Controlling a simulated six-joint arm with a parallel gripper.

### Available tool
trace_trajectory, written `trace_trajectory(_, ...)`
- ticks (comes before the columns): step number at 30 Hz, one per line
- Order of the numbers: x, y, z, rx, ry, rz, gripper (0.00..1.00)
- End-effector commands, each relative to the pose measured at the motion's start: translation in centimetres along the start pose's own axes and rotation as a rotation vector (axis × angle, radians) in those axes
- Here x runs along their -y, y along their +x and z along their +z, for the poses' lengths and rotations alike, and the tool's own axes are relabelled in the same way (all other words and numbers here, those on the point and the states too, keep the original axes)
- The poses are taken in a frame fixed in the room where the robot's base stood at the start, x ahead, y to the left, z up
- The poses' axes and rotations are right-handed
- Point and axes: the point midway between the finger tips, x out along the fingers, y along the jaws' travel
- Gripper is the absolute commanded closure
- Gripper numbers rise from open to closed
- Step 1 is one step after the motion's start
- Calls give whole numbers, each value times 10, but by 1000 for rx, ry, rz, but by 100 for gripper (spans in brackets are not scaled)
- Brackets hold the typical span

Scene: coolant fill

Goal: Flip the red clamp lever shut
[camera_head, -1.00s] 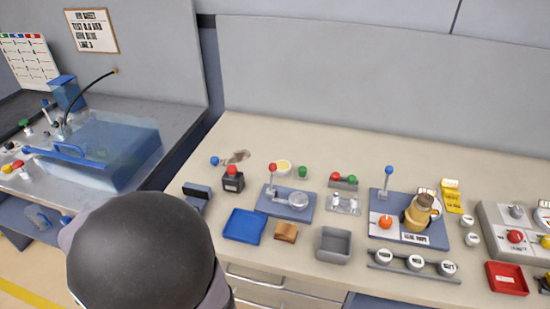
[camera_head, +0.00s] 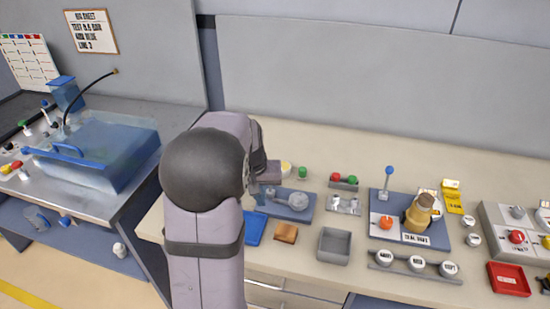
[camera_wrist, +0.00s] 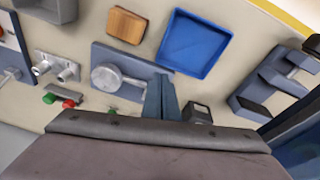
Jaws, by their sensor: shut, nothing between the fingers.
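The clamp fixture is a blue-grey plate (camera_head: 304,213) with a round silver disc (camera_head: 298,201) on it. In the wrist view the plate (camera_wrist: 98,53) and disc (camera_wrist: 106,77) lie left of my fingers. The red-knobbed lever itself is hidden behind my arm in the head view, and I cannot make it out in the wrist view. My gripper (camera_head: 262,196) is low at the plate's left end. In the wrist view my gripper (camera_wrist: 160,98) is shut and empty, with its fingers overlapping the plate's end. I cannot tell whether they touch the lever.
A blue tray (camera_wrist: 195,45), a wooden block (camera_wrist: 127,26) and a grey bin (camera_head: 334,245) sit in front of the fixture. A dark box (camera_wrist: 197,112) and a blue-grey stand (camera_wrist: 275,80) are close by. A valve fixture with red and green knobs (camera_head: 344,179) stands to the right.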

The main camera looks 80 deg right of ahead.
Motion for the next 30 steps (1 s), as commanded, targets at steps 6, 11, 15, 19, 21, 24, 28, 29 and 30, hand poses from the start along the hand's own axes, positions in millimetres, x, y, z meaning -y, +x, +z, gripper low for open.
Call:
trace_trajectory(6, -23, -50, -94, -186, 105, 39, 100)
trace_trajectory(11, -35, -99, -141, -310, 202, 55, 100)
trace_trajectory(15, -41, -108, -144, -319, 316, 60, 100)
trace_trajectory(19, -41, -108, -141, -312, 380, 52, 100)
trace_trajectory(21, -41, -108, -141, -312, 398, 49, 100)
trace_trajectory(24, -41, -107, -141, -312, 406, 48, 100)
trace_trajectory(28, -41, -107, -141, -312, 406, 47, 100)
trace_trajectory(29, -41, -107, -141, -312, 405, 47, 100)
trace_trajectory(30, -41, -107, -141, -312, 405, 47, 100)
